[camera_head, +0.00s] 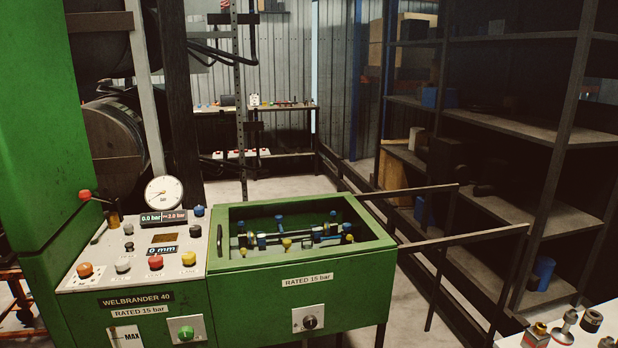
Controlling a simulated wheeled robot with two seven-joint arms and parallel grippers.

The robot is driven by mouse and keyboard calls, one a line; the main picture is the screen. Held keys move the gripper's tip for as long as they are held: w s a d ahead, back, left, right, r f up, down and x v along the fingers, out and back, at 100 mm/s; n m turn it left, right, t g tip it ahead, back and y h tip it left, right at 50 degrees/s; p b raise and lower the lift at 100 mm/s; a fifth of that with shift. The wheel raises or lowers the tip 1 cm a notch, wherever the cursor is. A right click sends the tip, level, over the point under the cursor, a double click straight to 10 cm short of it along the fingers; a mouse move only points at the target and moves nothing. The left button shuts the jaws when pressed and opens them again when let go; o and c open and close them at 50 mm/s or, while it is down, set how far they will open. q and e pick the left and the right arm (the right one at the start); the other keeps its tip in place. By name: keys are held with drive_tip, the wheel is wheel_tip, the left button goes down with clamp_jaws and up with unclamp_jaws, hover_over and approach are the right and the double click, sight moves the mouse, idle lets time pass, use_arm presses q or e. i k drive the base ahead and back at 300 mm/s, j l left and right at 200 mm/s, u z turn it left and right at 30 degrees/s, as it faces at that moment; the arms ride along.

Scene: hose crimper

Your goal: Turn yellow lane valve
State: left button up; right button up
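A green machine box (300,262) marked "RATED 15 bar" stands in the middle with an open top. Inside it lie blue and metal pipe fittings (318,232) with several small yellow parts. One yellow knob (286,244) is near the front middle. Another yellow piece (349,239) is at the right end, and a third (243,252) is at the left. They are too small to tell which is the yellow lane valve or how it is turned. Neither of my grippers shows in the view.
A control panel (128,262) with coloured buttons, a round gauge (164,193) and a pressure display stands left of the box. Two dark rails (460,240) jut right from the box towards shelving (500,120). A white table (510,341) with metal fittings is at bottom right.

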sight(188, 258)
drive_tip(key=i+l+u, duration=0.1)
drive_tip(key=u, duration=0.4)
drive_tip(key=l+u, duration=0.1)
drive_tip(key=u, duration=0.35)
